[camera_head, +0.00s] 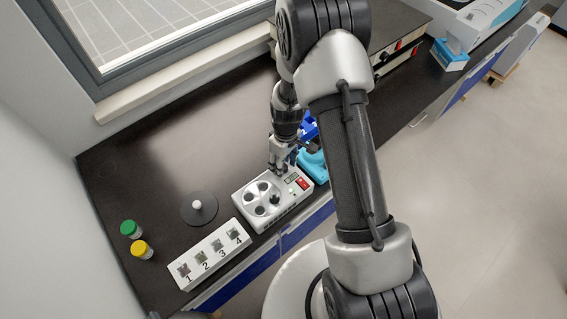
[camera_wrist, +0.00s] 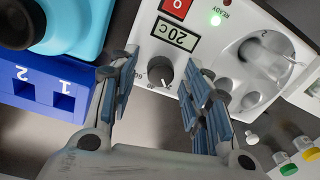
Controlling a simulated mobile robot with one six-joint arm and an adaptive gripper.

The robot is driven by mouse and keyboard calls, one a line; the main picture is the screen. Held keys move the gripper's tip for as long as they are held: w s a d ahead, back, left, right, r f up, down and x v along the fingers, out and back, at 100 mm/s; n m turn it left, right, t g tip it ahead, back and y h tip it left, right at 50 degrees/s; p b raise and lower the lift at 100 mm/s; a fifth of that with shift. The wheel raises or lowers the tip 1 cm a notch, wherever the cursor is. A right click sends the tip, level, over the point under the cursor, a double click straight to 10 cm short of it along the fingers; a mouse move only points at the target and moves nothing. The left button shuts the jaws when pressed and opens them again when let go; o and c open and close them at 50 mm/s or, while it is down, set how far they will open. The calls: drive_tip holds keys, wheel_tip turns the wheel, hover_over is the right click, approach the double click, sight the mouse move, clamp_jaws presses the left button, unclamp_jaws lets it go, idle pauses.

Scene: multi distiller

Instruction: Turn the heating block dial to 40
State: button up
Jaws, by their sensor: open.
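The heating block (camera_head: 262,207) is a white box with round wells on the dark bench. In the wrist view its front panel (camera_wrist: 178,20) shows a display (camera_wrist: 179,34) reading "20c", a red switch and a lit green "ready" light. The dial (camera_wrist: 160,70) is a dark round knob with a white pointer mark, near a "60" label. My gripper (camera_wrist: 160,90) is open, with one finger on each side of the dial in the wrist view. I cannot tell whether either finger touches it. In the head view my gripper (camera_head: 279,168) is over the heating block's far right end.
A blue rack (camera_wrist: 40,90) and a cyan device (camera_wrist: 80,30) stand close beside my gripper. A white block with numbered slots (camera_head: 210,255), a dark disc (camera_head: 199,212), a green-capped jar (camera_head: 130,229) and a yellow-capped jar (camera_head: 142,249) are to the left.

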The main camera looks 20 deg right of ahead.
drive_tip(key=shift+c, duration=0.3)
clamp_jaws()
drive_tip(key=shift+m, duration=0.5)
drive_tip(key=m, duration=0.3)
drive_tip(key=shift+m+b, duration=0.3)
drive_tip(key=shift+m, duration=2.1)
drive_tip(key=shift+t, duration=0.3)
drive_tip(key=shift+o, duration=0.3)
unclamp_jaws()
